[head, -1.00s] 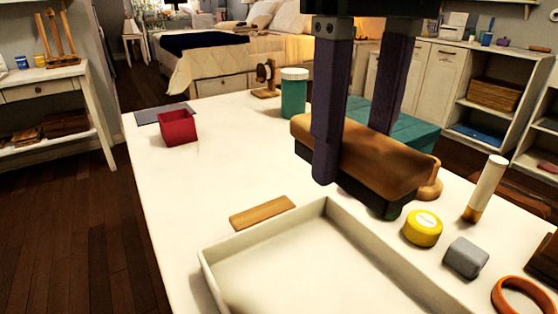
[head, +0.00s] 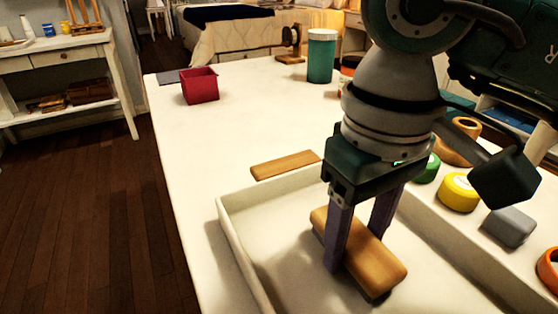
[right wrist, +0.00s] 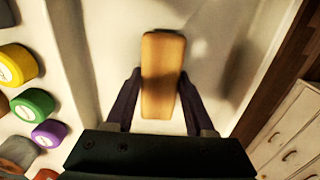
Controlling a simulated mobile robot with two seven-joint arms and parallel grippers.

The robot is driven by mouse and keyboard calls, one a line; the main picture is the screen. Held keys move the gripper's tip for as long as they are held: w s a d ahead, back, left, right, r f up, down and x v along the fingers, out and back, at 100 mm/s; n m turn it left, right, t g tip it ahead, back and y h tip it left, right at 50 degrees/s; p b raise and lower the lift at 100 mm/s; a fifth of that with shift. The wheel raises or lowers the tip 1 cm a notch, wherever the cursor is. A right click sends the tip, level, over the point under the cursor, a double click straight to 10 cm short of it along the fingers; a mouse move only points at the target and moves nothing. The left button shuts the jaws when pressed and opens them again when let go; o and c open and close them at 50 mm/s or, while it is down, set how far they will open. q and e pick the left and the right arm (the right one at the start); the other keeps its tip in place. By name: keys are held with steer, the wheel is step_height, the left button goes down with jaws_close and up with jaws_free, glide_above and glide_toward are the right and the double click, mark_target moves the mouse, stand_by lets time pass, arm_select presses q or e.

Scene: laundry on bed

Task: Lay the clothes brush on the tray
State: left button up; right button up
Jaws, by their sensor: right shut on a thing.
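The clothes brush (head: 376,266) has a tan wooden back with a dark underside. It is between the fingers of my right gripper (head: 358,240), which is shut on it, inside the outline of the white tray (head: 238,246). The brush appears low over or on the tray floor; I cannot tell whether it touches. In the right wrist view the brush (right wrist: 162,76) lies between the two fingers (right wrist: 160,100), with the pale tray floor behind it. My left gripper is not in view.
A flat wooden piece (head: 285,165) lies just beyond the tray's far edge. A yellow round tin (head: 459,192), a grey block (head: 510,227) and an orange ring (head: 548,270) lie right of the tray. A red box (head: 199,86) and teal jar (head: 321,56) stand farther back. The table's left part is clear.

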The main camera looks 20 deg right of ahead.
mark_target(356, 236)
steer(key=shift+f, duration=0.2)
steer(key=o, duration=1.3)
steer(key=shift+r, duration=0.1)
steer(key=shift+r, duration=0.15)
step_height(356, 236, up, 12)
steer(key=p, duration=0.2)
